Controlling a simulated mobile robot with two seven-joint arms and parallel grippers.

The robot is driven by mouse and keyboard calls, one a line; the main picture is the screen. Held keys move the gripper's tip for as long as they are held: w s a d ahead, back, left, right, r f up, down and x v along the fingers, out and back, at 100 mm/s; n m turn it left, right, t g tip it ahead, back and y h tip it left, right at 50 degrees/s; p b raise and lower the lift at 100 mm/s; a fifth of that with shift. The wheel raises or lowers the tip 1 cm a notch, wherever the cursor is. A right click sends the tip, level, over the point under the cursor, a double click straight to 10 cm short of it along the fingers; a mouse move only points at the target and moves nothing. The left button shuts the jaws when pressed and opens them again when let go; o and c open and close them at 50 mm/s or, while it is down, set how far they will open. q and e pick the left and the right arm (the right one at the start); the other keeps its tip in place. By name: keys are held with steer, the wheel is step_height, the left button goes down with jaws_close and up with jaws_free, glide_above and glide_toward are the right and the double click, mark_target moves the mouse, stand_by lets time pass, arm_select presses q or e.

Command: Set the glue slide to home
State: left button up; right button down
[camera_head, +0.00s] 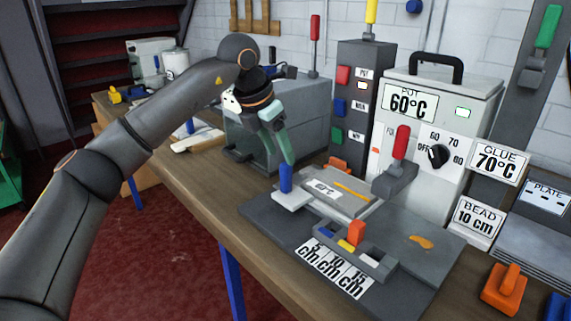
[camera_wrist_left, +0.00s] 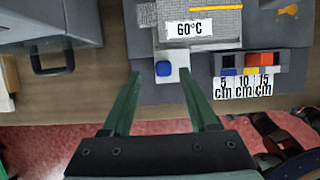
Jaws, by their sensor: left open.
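A blue upright knob (camera_head: 286,177) stands on a pale tab at the front left of a grey plate (camera_head: 340,202) marked 60°C. The knob also shows in the left wrist view (camera_wrist_left: 163,68). A grey slotted bar (camera_head: 376,262) with an orange knob (camera_head: 357,232) sits beside it, over labels (camera_head: 335,266) for 5, 10 and 15 cm. I cannot tell for certain which part is the glue slide. My left gripper (camera_head: 289,160) is open and points down close above the blue knob; in the wrist view its fingertips frame the knob. I cannot tell whether they touch it. My right gripper is out of view.
Behind stands a white glue pot (camera_head: 435,115) reading 60°C, with a dial. A red-handled lever (camera_head: 400,145) rises behind the plate. A grey box (camera_head: 275,125) is at left. Signs read GLUE 70°C (camera_head: 497,165) and BEAD 10 cm (camera_head: 478,218). An orange-handled block (camera_head: 503,288) is front right.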

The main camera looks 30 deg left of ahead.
arm_select(q)
steer(key=v, duration=0.5)
steer(key=shift+r, duration=0.1)
stand_by(0.4)
